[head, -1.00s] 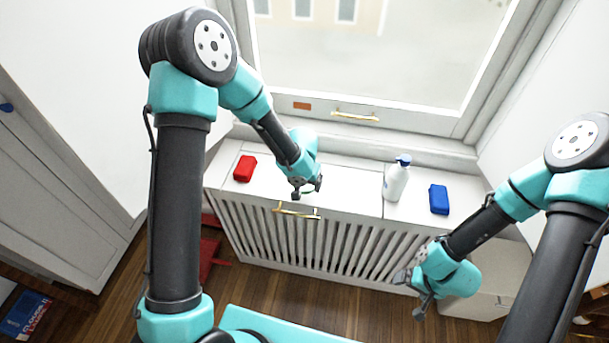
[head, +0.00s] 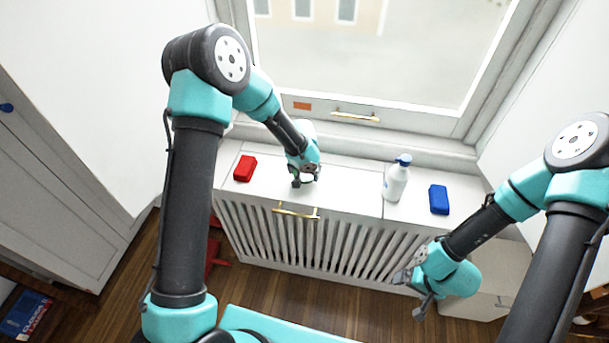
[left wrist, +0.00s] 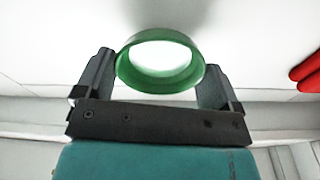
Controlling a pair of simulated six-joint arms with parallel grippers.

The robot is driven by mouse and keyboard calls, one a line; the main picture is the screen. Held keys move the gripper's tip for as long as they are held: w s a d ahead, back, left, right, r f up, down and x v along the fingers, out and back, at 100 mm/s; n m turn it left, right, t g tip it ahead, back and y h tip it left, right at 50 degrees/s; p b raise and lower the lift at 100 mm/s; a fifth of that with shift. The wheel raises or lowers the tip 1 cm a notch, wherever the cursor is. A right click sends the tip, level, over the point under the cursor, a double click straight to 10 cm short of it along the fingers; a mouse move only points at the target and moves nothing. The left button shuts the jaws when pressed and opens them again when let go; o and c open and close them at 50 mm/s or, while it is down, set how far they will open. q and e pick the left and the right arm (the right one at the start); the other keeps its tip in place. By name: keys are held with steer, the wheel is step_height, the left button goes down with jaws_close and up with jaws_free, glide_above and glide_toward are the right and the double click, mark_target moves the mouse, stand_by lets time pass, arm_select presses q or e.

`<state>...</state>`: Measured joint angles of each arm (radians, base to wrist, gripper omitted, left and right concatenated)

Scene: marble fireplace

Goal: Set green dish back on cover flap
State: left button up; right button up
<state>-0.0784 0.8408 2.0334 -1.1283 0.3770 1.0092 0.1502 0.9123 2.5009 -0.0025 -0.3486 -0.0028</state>
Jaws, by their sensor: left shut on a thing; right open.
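The green dish (left wrist: 160,88) is round, with a raised rim, and sits between the two fingers of my left gripper (left wrist: 157,85) in the left wrist view. In the head view my left gripper (head: 304,181) is over the white cover flap (head: 345,191), the left part of the radiator cover's top; the dish is mostly hidden there. The flap also shows in the left wrist view (left wrist: 60,45). I cannot tell whether the dish touches the flap. My right gripper (head: 412,296) is open and empty, low in front of the slatted cover.
A red block (head: 245,168) lies left of my left gripper. A white pump bottle (head: 396,180) with a blue top and a blue block (head: 439,199) stand to the right, past the seam. A gold handle (head: 296,212) is at the flap's front edge. The window is behind.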

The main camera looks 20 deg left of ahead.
mark_target(303, 179)
arm_select(q)
steer(key=shift+f, duration=0.9)
steer(key=shift+f, duration=0.15)
steer(key=o, duration=0.8)
steer(key=r, duration=0.4)
steer(key=s+r, duration=0.1)
steer(key=r, duration=0.7)
steer(key=shift+s+a+r, duration=0.1)
steer(key=shift+s, duration=0.15)
